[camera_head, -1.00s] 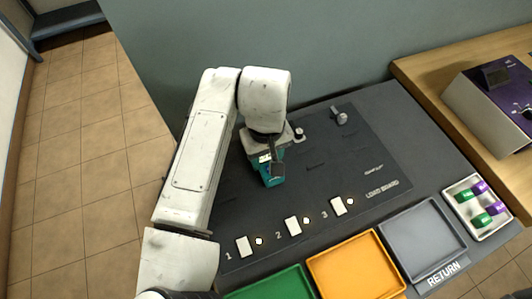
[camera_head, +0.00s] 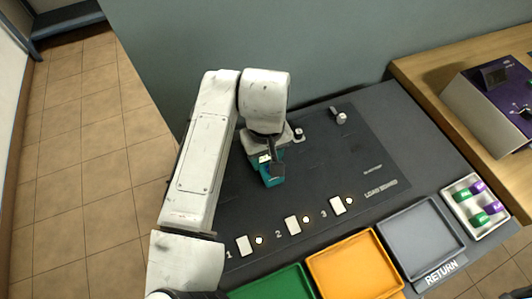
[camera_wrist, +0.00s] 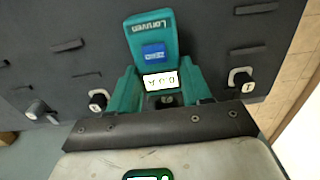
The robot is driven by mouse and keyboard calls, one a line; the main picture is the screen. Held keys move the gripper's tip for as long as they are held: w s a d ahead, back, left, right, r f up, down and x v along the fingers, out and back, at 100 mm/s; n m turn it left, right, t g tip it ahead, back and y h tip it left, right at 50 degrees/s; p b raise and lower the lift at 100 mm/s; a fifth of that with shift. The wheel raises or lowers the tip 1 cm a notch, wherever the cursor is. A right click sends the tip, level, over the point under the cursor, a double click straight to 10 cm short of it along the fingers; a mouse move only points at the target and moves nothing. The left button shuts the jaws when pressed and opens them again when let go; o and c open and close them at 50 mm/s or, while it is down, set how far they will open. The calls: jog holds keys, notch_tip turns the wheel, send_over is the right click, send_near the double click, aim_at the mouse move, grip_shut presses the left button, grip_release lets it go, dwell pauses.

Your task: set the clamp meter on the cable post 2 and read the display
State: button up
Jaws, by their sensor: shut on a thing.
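The teal clamp meter (camera_head: 273,181) is held low over the dark load board, upright or nearly so. In the wrist view the meter (camera_wrist: 150,30) shows a blue ZERO button and a small lit display (camera_wrist: 160,81); its digits are upside down and too small to read surely. My gripper (camera_wrist: 160,98) is shut on the meter. One post (camera_head: 298,133) stands behind and right of the meter, apart from it. In the wrist view, posts with white tags stand on either side, left (camera_wrist: 97,101) and right (camera_wrist: 242,80). The meter's jaws are hidden.
A grey fitting (camera_head: 340,117) stands at the board's back right. White cards numbered 1, 2 and 3 line the front. Green, orange (camera_head: 352,268) and grey RETURN (camera_head: 420,235) trays lie in front. A tray of clips (camera_head: 479,207) and a purple-faced box (camera_head: 493,99) are right.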

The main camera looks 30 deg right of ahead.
aim_at(266, 159)
jog(key=shift+f+b, duration=0.35)
jog(key=shift+f, duration=0.25)
dwell(0.3)
jog(key=o, duration=1)
jog(key=shift+o, duration=0.2)
notch_tip(266, 159, up, 8)
jog(key=p, duration=0.7)
jog(key=shift+r+p, duration=0.2)
jog(key=shift+p, duration=0.1)
jog(key=shift+r+p, duration=0.75)
jog(key=shift+r, duration=0.55)
